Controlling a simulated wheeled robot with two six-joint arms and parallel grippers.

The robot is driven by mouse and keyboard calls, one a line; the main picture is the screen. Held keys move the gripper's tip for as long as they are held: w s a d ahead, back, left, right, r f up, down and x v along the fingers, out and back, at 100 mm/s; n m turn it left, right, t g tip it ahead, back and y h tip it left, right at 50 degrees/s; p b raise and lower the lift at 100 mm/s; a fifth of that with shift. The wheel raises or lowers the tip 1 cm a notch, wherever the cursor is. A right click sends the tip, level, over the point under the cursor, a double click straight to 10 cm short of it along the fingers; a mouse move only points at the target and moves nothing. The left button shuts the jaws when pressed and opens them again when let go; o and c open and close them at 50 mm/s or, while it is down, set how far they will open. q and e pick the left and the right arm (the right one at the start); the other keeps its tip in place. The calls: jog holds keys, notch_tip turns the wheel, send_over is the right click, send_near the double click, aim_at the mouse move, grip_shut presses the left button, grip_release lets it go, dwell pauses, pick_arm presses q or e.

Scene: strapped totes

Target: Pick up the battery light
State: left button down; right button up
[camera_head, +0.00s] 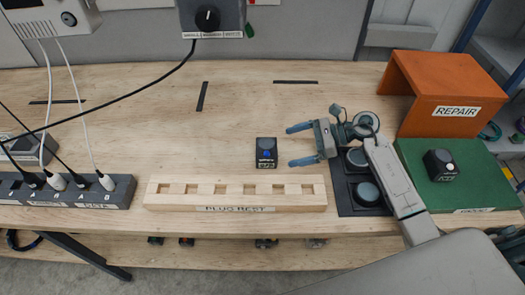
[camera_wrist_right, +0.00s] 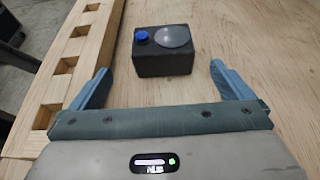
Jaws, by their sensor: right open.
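A small dark box-shaped light (camera_head: 266,153) with a blue button stands upright on the wooden table, behind the plug rest. In the right wrist view the light (camera_wrist_right: 163,52) shows its blue knob and a round grey disc on top. My right gripper (camera_head: 294,145) is open and empty, just to the right of the light, with its fingers pointing at it. In the right wrist view the light lies beyond and between the open fingertips (camera_wrist_right: 160,80), not touching them. A similar dark unit (camera_head: 440,164) stands on the green mat. My left gripper is not in view.
The wooden plug rest (camera_head: 236,208) with square slots lies in front of the light. A power strip (camera_head: 108,190) with plugs is at left. A dark tray (camera_head: 343,196) with round pieces lies under my right arm. An orange REPAIR shelf (camera_head: 428,108) stands at right. The table's middle is clear.

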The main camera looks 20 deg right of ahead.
aim_at(266, 152)
jog(key=p+x, duration=0.1)
jog(key=x, duration=0.3)
jog(key=shift+w+a+r, duration=0.1)
jog(key=shift+a+r, duration=0.05)
jog(key=shift+a, duration=0.05)
jog(key=p+x, duration=0.4)
jog(key=shift+w+a+f, duration=0.2)
jog(key=shift+w+f, duration=0.05)
jog(key=shift+f, duration=0.1)
jog(key=shift+a+f, duration=0.2)
jog(key=shift+w, duration=0.1)
jog(key=c, duration=1.3)
